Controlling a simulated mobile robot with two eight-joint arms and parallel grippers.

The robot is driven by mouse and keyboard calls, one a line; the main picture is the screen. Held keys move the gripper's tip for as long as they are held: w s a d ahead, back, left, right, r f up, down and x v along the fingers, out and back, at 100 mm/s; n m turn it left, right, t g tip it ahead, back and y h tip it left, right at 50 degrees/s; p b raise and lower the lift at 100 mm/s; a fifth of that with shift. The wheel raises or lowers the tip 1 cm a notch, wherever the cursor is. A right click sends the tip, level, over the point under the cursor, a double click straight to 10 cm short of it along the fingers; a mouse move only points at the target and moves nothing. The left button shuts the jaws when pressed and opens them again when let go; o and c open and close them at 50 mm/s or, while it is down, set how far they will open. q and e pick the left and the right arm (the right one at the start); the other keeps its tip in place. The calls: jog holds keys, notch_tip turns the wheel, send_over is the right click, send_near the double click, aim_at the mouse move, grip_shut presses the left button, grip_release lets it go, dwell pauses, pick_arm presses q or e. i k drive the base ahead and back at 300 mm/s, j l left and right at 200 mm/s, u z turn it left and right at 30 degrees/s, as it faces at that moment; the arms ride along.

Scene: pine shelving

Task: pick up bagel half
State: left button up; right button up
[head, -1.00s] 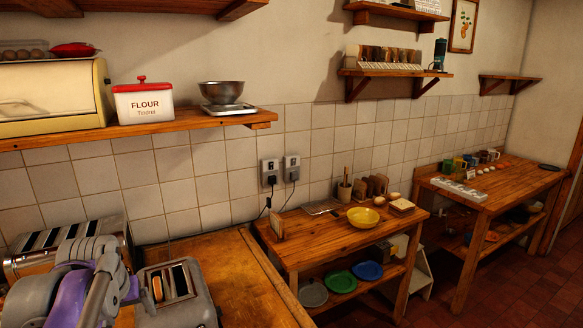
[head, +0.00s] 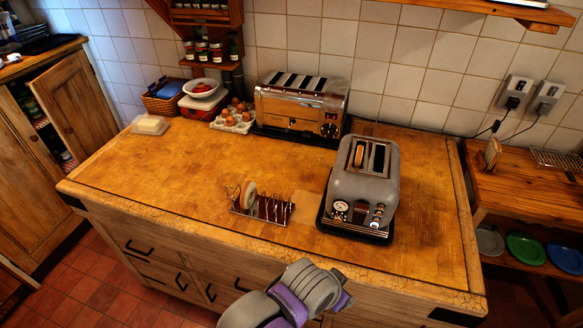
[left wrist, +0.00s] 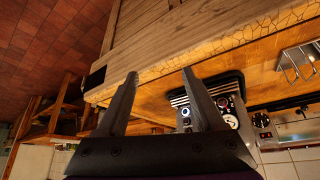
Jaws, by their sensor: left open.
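A round tan piece that looks like a bagel half (head: 249,191) stands in the wire toast rack (head: 274,210) on the wooden counter. Another tan piece (head: 358,153) shows in the left slot of the grey toaster (head: 362,188), right of the rack; I cannot tell whether it is bagel or bread. In the left wrist view my left gripper (left wrist: 160,73) is open and empty near the counter's front edge, its fingers pointing toward that edge. The toaster (left wrist: 212,112) and the rack (left wrist: 299,62) lie to its right there. My right gripper is not in view.
A steel toaster (head: 301,106) stands at the back of the counter (head: 180,185). Eggs in a carton (head: 234,116), a basket (head: 165,97) and a butter dish (head: 150,125) are at the back left. A lower wooden table (head: 520,190) is on the right. The counter's left half is mostly clear.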

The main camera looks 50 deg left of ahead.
aim_at(249, 188)
jog(key=j+u, duration=0.1)
jog(key=u, duration=0.9)
jog(key=j+u, duration=0.1)
jog(key=u, duration=0.35)
jog(key=i+u, duration=0.1)
jog(key=u, duration=0.4)
